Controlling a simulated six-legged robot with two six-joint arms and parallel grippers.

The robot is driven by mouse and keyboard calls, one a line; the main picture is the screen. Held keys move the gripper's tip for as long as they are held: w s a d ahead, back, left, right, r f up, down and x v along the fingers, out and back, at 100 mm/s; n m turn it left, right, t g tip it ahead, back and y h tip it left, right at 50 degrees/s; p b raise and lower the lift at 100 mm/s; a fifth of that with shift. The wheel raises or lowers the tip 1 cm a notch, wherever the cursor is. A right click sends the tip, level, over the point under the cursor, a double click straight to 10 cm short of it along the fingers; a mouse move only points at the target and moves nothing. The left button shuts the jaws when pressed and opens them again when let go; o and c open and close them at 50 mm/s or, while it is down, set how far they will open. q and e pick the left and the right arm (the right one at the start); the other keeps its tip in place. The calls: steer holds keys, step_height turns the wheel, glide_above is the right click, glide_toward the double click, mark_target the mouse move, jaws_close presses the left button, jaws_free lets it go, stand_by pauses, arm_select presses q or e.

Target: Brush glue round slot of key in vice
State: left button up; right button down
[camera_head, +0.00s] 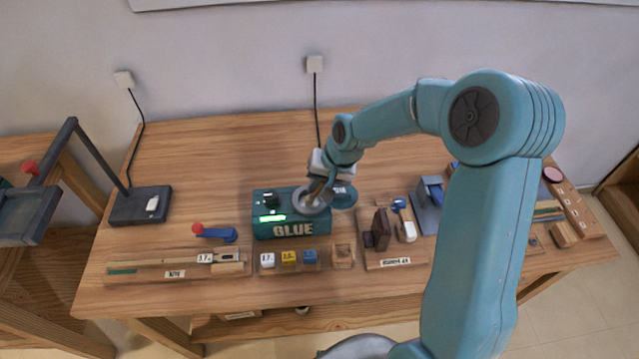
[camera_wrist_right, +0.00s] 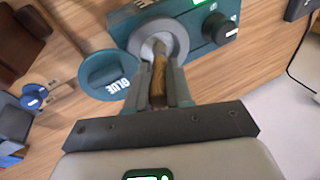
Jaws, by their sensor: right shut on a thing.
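My right gripper (camera_head: 318,192) is over the teal glue pot (camera_head: 292,229) near the middle of the table. In the right wrist view the gripper (camera_wrist_right: 158,92) is shut on a brush with a wooden handle (camera_wrist_right: 159,72). The brush's far end is inside the pot's round grey opening (camera_wrist_right: 137,37); the bristles are hard to make out. The pot's round teal lid (camera_wrist_right: 108,74) lies beside it. A grey-blue block that may be the vice (camera_head: 427,207) stands right of the pot, partly behind my arm. I cannot make out a key or its slot there. My left gripper is not in view.
A tray with a long wooden piece (camera_head: 150,268) lies at the front left. Small white, yellow and blue blocks (camera_head: 289,257) stand before the pot. A dark stand (camera_head: 140,205) is at the left. The table's back left is clear.

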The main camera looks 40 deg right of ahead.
steer(key=shift+f+b, duration=0.45)
steer(key=shift+b, duration=0.05)
stand_by(1.4)
steer(key=shift+w+r+p, duration=0.1)
steer(key=shift+r+p, duration=1.9)
steer(key=shift+r, duration=0.9)
steer(key=shift+r+p, duration=0.4)
steer(key=shift+r, duration=0.3)
steer(key=shift+f, duration=0.1)
